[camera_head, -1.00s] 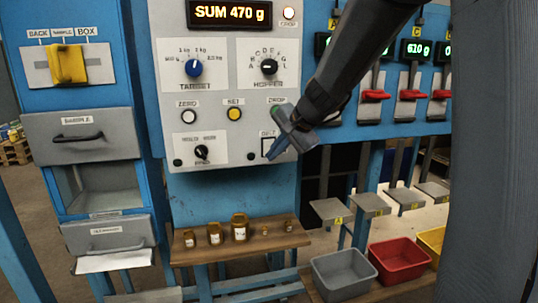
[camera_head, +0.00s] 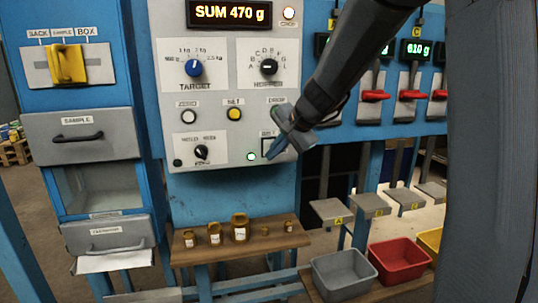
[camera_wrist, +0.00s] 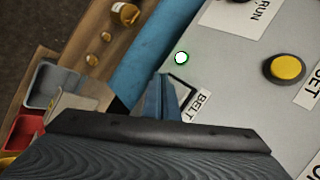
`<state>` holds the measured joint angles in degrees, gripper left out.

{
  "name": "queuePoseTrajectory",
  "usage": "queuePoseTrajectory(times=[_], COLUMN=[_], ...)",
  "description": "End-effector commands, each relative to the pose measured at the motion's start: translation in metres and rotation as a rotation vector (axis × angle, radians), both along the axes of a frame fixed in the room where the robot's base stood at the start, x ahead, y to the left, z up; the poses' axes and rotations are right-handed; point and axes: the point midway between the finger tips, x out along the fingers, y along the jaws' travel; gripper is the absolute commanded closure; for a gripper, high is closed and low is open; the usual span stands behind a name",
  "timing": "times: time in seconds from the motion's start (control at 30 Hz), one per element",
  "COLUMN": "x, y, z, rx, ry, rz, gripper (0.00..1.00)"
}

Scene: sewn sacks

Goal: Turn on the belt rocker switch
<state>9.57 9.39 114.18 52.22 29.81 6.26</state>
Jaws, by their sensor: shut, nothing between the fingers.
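The belt rocker switch (camera_head: 265,145) sits at the lower right of the grey control panel (camera_head: 222,128), in a dark square frame and largely covered by my gripper. In the wrist view the switch (camera_wrist: 181,86) shows beside the "BELT" label. My gripper (camera_head: 270,157) is shut and empty, its fingertips at the switch; it also shows in the wrist view (camera_wrist: 165,78). I cannot tell whether the tips touch it. A small lamp (camera_head: 251,156) left of the switch glows pale green-white, and it shows lit in the wrist view (camera_wrist: 181,58).
A yellow button (camera_head: 235,114) and dark knobs are on the same panel. Below is a wooden shelf (camera_head: 240,241) with brown jars. Grey (camera_head: 343,274) and red (camera_head: 400,259) bins stand lower right. Red-handled levers (camera_head: 375,95) are to the right.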

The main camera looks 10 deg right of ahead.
Motion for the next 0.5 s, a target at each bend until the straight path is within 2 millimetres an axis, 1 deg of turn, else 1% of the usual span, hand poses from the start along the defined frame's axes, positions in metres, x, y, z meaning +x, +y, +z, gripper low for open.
queuePoseTrajectory(times=[0.5], x=[-0.015], y=[0.000], z=[0.001], rx=[-0.001], ry=[0.001], rz=[0.000], gripper=[1.00])
